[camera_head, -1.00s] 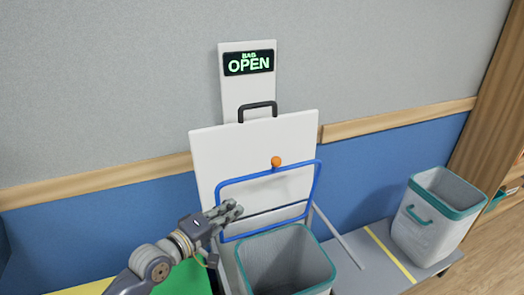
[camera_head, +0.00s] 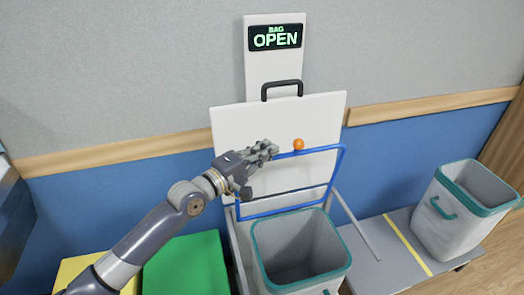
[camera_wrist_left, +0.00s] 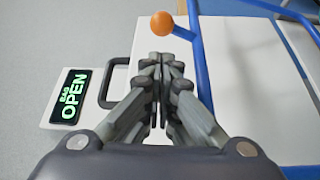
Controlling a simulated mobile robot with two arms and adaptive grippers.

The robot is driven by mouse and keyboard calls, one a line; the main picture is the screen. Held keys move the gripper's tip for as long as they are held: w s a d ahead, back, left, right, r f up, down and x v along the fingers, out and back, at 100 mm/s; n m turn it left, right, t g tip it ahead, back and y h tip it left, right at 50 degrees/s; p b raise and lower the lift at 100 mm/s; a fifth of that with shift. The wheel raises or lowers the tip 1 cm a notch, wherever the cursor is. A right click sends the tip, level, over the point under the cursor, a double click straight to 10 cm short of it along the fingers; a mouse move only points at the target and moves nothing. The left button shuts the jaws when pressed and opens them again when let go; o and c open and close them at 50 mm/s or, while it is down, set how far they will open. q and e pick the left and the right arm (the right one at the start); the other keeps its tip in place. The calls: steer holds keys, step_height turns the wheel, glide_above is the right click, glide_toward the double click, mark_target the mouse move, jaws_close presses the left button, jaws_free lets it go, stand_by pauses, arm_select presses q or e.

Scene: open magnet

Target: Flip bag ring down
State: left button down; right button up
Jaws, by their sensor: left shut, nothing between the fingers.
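The blue bag ring (camera_head: 341,170) stands raised above a grey bin (camera_head: 300,252) with a teal rim, in front of a white panel (camera_head: 230,126). An orange knob (camera_head: 299,144) sits at the ring's top bar. My left gripper (camera_head: 272,150) is shut and empty, at the ring's upper left, just left of the knob. Part of the top bar is hidden behind it. In the left wrist view the shut fingers (camera_wrist_left: 162,62) point toward the knob (camera_wrist_left: 162,23), which is just beyond the tips; I cannot tell whether they touch. My right gripper is out of view.
A sign (camera_head: 275,37) reading "BAG OPEN" stands above a black handle (camera_head: 282,90). A second bin (camera_head: 462,212) stands at the right. Green (camera_head: 190,267) and yellow (camera_head: 84,268) surfaces lie at the lower left.

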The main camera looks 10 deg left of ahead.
arm_select(q)
steer(key=x, duration=0.4)
steer(key=shift+w+d, duration=0.2)
steer(key=shift+w, duration=0.1)
steer(key=shift+x, duration=0.75)
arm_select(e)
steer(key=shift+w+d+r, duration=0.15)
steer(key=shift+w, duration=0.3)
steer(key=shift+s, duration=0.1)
arm_select(q)
steer(key=shift+d, duration=0.1)
